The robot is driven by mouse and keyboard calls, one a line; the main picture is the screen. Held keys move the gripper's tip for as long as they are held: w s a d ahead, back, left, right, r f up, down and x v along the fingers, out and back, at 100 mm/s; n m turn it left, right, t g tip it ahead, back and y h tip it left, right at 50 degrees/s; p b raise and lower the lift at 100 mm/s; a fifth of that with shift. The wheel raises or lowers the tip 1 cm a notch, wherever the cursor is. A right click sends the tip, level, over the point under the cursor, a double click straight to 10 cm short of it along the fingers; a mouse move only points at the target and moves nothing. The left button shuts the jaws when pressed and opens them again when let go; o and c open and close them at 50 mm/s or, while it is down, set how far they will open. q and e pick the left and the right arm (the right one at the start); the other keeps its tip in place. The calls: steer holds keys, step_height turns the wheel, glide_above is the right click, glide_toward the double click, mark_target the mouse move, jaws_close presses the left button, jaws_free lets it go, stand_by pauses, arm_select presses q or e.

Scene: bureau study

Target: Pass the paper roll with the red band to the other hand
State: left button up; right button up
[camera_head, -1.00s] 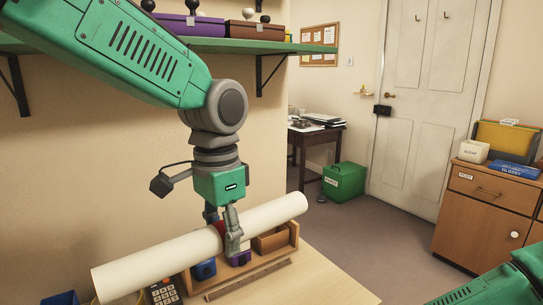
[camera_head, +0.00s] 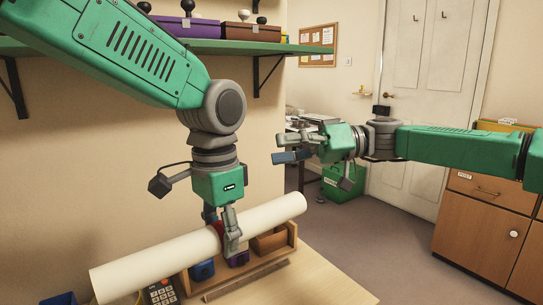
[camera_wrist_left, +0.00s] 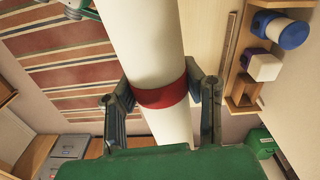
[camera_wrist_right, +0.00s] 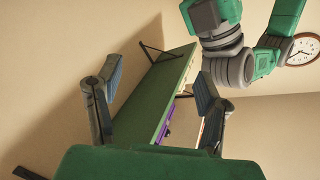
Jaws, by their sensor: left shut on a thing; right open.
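The paper roll (camera_head: 160,251) is a long white tube with a red band near its middle. My left gripper (camera_head: 226,232) is shut on it at the band and holds it level above the desk. In the left wrist view the red band (camera_wrist_left: 160,96) lies between the two fingers (camera_wrist_left: 162,100). In the head view the fingers hide most of the band.
A wooden organiser (camera_head: 286,245) with several small items and a phone (camera_head: 161,292) stand on the desk (camera_head: 325,288) below the roll. A green wall shelf (camera_head: 250,47) with boxes hangs above. A cabinet (camera_head: 490,215) and green box (camera_head: 343,184) are at the right.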

mark_target(251, 221)
arm_select(q)
steer(key=shift+w+f, duration=0.1)
steer(key=shift+w, duration=0.05)
arm_select(e)
steer(key=a+n+h, duration=0.1)
steer(key=n+h, duration=0.3)
steer(key=s+a+n+h, duration=0.1)
steer(key=n+h, duration=0.3)
steer(key=n, duration=0.1)
steer(key=s+a+f+n+h, duration=0.1)
steer(key=n+h, duration=0.3)
steer(key=shift+s, duration=0.2)
steer(key=shift+s+d+r+n+t+h, duration=0.2)
steer(key=shift+r+n+t+h, duration=0.1)
steer(key=shift+n+h, duration=0.45)
steer(key=shift+s+f, duration=0.15)
steer(key=shift+f, duration=0.45)
steer(key=x, duration=1)
steer(key=shift+s+a+f, duration=0.1)
steer(key=shift+s+f, duration=0.1)
steer(key=shift+f, duration=0.1)
steer(key=shift+c, duration=0.4)
